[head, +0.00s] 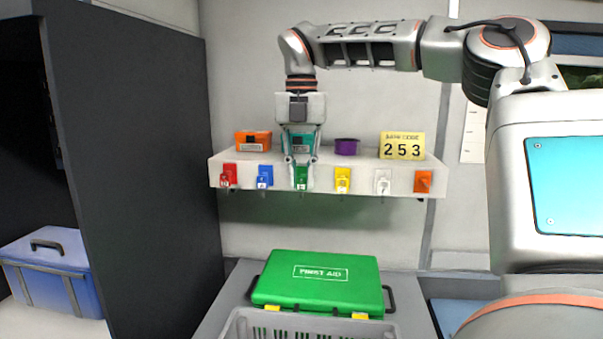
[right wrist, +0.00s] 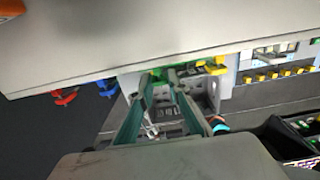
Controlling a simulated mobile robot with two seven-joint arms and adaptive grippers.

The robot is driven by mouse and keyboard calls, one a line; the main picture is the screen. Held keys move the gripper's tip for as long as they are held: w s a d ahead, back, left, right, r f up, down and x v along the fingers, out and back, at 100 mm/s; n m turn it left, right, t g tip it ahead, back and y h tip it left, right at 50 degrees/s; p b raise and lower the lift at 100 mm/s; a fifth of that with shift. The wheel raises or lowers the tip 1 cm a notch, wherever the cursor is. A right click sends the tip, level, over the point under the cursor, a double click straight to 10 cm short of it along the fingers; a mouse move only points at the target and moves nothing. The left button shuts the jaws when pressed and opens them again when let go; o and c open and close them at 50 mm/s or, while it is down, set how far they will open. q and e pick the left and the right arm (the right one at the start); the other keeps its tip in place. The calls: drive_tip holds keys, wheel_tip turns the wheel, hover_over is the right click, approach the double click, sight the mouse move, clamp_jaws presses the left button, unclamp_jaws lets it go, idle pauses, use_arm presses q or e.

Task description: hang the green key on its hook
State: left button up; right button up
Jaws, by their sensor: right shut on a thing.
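The green key (head: 301,178) is at the front face of the white shelf (head: 270,172), between the blue and yellow keys. My right gripper (head: 301,165) comes down from above and is shut on the green key. In the right wrist view, the right gripper (right wrist: 162,78) reaches to the shelf's edge, with a bit of green at its tips. The fingers hide part of the key and its hook, so I cannot tell whether the key rests on the hook. My left gripper is not in view.
Red (head: 228,174), blue (head: 265,175), yellow (head: 342,179), white (head: 383,181) and orange (head: 423,181) tags line the shelf front. An orange box (head: 253,140), purple tin (head: 347,147) and yellow number sign (head: 402,145) stand on top. A green first aid case (head: 318,286) lies below.

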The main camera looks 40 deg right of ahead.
drive_tip(key=o, duration=1)
drive_tip(key=shift+s+a+r+p, duration=0.15)
drive_tip(key=shift+a+r+p, duration=0.05)
drive_tip(key=shift+r+p, duration=0.35)
drive_tip(key=shift+s+a+r+p, duration=0.15)
drive_tip(key=shift+r+p, duration=0.25)
drive_tip(key=shift+r, duration=0.25)
drive_tip(key=r+p, duration=0.1)
drive_tip(key=r, duration=0.1)
drive_tip(key=a+r+p, duration=0.1)
drive_tip(key=r, duration=0.1)
drive_tip(key=s+r, duration=0.1)
drive_tip(key=r, duration=0.1)
drive_tip(key=shift+s+a+p, duration=0.1)
drive_tip(key=shift+a+p, duration=0.2)
drive_tip(key=shift+p, duration=0.1)
idle(0.4)
idle(0.5)
